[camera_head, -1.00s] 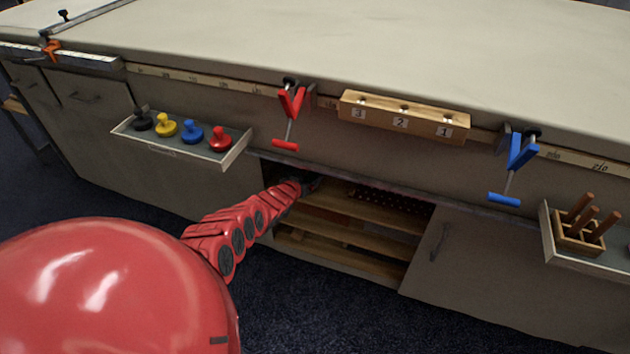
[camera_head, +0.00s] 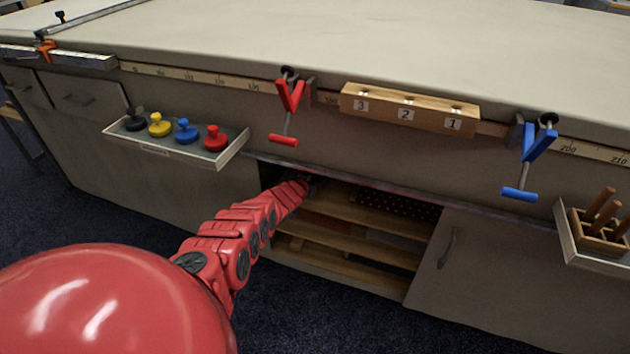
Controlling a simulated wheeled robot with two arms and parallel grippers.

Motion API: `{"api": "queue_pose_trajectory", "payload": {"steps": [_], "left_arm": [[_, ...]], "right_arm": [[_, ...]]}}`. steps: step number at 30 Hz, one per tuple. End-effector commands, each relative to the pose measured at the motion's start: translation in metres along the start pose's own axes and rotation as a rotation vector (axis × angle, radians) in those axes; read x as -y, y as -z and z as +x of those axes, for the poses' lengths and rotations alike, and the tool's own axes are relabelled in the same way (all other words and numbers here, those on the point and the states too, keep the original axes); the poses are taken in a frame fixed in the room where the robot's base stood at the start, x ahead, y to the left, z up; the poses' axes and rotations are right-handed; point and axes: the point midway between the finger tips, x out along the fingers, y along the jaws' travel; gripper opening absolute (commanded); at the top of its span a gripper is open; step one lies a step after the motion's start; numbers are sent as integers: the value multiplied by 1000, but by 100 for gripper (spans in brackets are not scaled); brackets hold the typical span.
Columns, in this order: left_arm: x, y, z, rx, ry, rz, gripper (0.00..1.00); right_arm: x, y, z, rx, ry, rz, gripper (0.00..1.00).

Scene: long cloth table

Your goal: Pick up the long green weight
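No long green weight shows in the head view. My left arm reaches up from the lower left to the open cabinet (camera_head: 350,262) under the table's front edge. My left gripper (camera_head: 311,184) is a small dark shape at the cabinet's upper left opening. Its fingers are too small and dark to tell whether they are open or shut, or whether they hold anything. Much of the cabinet's left interior is hidden behind my arm. My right gripper is not in view.
A drawer tray (camera_head: 238,154) at left holds black, yellow, blue and red knobbed weights. A red clamp (camera_head: 290,98) and a blue clamp (camera_head: 536,145) hang from the table edge, with a numbered wooden block (camera_head: 409,108) between them. A drawer with wooden-handled tools (camera_head: 601,215) juts out at right.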

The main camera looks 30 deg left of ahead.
Motion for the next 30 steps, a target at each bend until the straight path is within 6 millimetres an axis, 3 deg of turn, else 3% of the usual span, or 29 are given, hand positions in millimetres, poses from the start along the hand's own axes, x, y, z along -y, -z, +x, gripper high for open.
{"api": "queue_pose_trajectory", "payload": {"steps": [1, 10, 30], "left_arm": [[0, 0, 0, 0, 0, 0, 52], [0, 0, 0, 0, 0, 1, 0], [0, 10, -4, -2, 0, 2, 0]], "right_arm": [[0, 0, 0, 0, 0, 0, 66], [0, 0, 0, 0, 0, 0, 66], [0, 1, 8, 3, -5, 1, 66]]}}
